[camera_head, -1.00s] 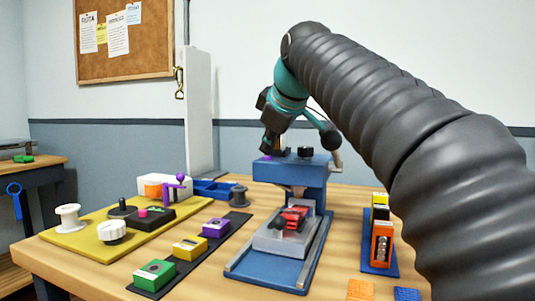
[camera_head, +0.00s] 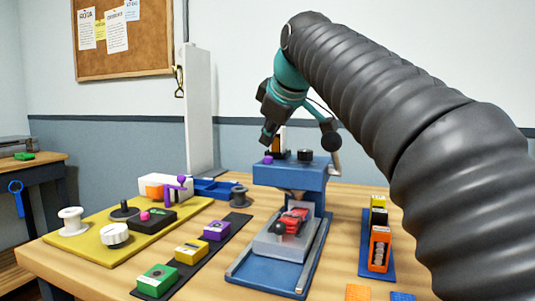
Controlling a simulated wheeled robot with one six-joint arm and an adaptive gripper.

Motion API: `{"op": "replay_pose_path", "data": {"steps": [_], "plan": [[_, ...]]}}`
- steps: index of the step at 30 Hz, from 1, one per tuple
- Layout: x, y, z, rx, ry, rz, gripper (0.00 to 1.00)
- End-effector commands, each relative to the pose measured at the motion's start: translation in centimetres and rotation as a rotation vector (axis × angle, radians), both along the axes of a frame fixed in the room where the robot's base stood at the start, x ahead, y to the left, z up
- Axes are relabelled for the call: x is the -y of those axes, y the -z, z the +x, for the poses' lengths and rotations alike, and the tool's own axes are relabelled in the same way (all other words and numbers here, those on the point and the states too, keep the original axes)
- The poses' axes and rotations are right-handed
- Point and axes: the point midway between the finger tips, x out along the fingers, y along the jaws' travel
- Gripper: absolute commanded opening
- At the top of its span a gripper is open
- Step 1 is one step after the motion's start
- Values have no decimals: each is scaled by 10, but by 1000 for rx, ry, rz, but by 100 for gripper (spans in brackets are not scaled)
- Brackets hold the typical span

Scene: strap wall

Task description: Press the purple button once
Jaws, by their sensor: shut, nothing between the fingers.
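A small purple button (camera_head: 268,160) sits on top of the blue press-like machine (camera_head: 290,175), at its left front, beside a black knob (camera_head: 305,155). My gripper (camera_head: 266,140) is shut and empty, pointing down above the machine's top. It appears a little above the purple button, with a visible gap in the picture; the exact depth between them is hard to tell.
A yellow board (camera_head: 75,246) with knobs, a spool and a purple handle (camera_head: 181,180) lies at left. Yellow (camera_head: 191,250) and green (camera_head: 157,280) boxes share the black strip (camera_head: 228,240). An orange block (camera_head: 380,248) stands on a blue tray at right. A white panel (camera_head: 199,110) rises behind.

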Motion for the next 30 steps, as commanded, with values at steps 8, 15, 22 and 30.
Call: {"op": "replay_pose_path", "data": {"steps": [8,15,22,30], "plan": [[0,-26,0,1,0,1,0],[0,-42,0,0,0,0,0],[0,-43,0,0,0,0,0],[0,-43,0,0,0,0,0]]}}
